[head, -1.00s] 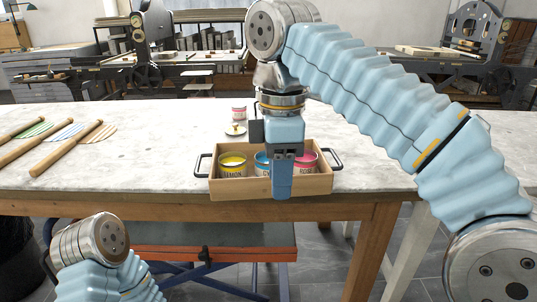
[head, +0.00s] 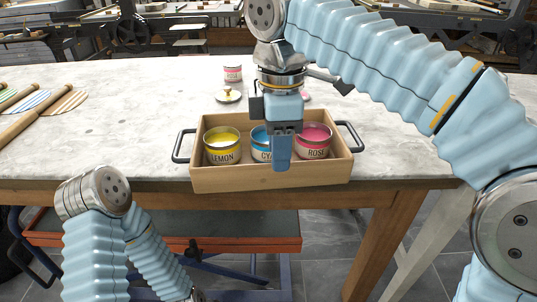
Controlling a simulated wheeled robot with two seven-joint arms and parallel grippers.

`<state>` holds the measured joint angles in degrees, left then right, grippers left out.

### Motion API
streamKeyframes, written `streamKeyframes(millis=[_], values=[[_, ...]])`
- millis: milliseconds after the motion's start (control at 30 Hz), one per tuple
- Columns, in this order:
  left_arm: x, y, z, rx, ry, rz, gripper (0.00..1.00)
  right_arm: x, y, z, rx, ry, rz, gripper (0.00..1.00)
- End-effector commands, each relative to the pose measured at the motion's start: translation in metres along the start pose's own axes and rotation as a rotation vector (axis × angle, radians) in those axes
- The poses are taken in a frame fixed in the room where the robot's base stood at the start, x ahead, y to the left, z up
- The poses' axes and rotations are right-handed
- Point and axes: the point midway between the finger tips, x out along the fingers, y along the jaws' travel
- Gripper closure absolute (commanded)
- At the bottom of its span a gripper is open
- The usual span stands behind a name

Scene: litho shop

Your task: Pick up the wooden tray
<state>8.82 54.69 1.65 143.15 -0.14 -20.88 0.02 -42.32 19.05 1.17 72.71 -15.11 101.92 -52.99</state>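The wooden tray (head: 235,178) stands on the marble-topped table near its front edge, with a black handle at its left end (head: 183,146) and another at its right end (head: 352,136). Inside are a yellow LEMON can (head: 222,147), a blue can (head: 261,144) partly hidden by my gripper, and a pink ROSE can (head: 314,142). My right gripper (head: 282,160) points down over the middle of the tray, in front of the cans. It shows edge-on, so its opening is hidden. Of my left arm, only links show at the lower left; its gripper is out of view.
Behind the tray stand a pink-labelled can (head: 233,73), a lid with a yellow knob (head: 228,96) and a dark object (head: 330,82) partly behind my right arm. Wooden-handled tools (head: 30,125) lie at the left. The tabletop (head: 120,130) is clear left of the tray.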

Motion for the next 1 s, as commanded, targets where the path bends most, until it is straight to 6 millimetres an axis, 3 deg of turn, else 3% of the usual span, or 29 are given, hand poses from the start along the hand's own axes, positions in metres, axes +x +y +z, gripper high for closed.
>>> streamKeyframes(millis=[167,400,700,1000], values=[[0.005,-0.002,0.000,-0.001,0.001,-0.001,1.00,0.015,0.001,-0.002,0.000,-0.001,-0.001,0.62],[0.013,-0.008,-0.001,-0.004,0.005,-0.004,1.00,0.052,0.004,-0.008,0.001,-0.001,0.000,0.62],[0.013,-0.009,-0.002,-0.005,0.006,-0.005,1.00,0.059,0.005,-0.008,0.000,0.000,0.000,0.62],[0.013,-0.008,-0.002,-0.005,0.006,-0.005,1.00,0.059,0.005,-0.008,0.001,0.000,0.000,1.00]])
